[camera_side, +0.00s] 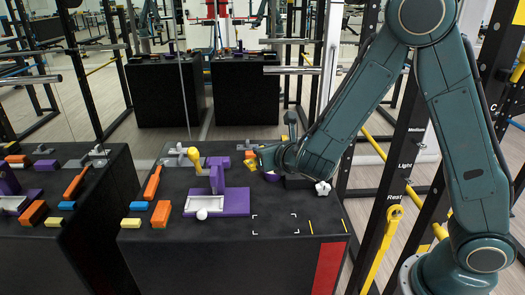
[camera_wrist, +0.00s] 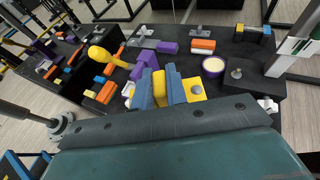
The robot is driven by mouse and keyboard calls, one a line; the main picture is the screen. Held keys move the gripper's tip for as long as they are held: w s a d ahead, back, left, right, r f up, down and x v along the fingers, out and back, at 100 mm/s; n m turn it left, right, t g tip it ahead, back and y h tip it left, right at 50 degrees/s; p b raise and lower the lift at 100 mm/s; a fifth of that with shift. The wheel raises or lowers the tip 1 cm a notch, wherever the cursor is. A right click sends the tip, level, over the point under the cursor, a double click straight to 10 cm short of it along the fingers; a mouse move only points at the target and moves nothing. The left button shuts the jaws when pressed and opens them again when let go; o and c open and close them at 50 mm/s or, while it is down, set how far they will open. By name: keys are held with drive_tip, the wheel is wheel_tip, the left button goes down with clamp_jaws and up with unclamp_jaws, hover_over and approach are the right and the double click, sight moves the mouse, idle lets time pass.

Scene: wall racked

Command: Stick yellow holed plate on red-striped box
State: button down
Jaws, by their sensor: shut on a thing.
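My gripper (camera_wrist: 160,88) is shut on the yellow holed plate (camera_wrist: 195,91), with yellow showing between the two blue fingers and a grey round spot, seemingly its hole, to their right. In the side view, yellow of the plate (camera_side: 254,166) shows at my gripper (camera_side: 257,160), above the back right of the black box top; much of it is hidden by my wrist. The red-striped box (camera_side: 290,265) is the large black block with a red stripe on its front face at right. White corner marks outline a bare patch on its top, toward the front.
A purple stand (camera_side: 232,202) with a white ball and a yellow-knobbed post (camera_side: 193,156) stand left of the marked patch. Orange blocks (camera_side: 160,214) lie at left. A purple round cup (camera_wrist: 213,66) and a white knob (camera_side: 322,187) are at right. Rack posts flank the box.

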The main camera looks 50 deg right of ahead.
drive_tip(key=shift+s+d+r, duration=0.15)
drive_tip(key=shift+s, duration=0.15)
drive_tip(key=w+a+f+m+g+h, duration=0.1)
drive_tip(key=w+a+f+m+h, duration=0.15)
drive_tip(key=w+a+f, duration=0.75)
drive_tip(key=s+a+f+m+g+h, duration=0.2)
drive_tip(key=a+f+m+h, duration=0.1)
drive_tip(key=a+f, duration=0.6)
drive_tip(key=shift+a+g, duration=0.3)
drive_tip(key=shift+a, duration=0.4)
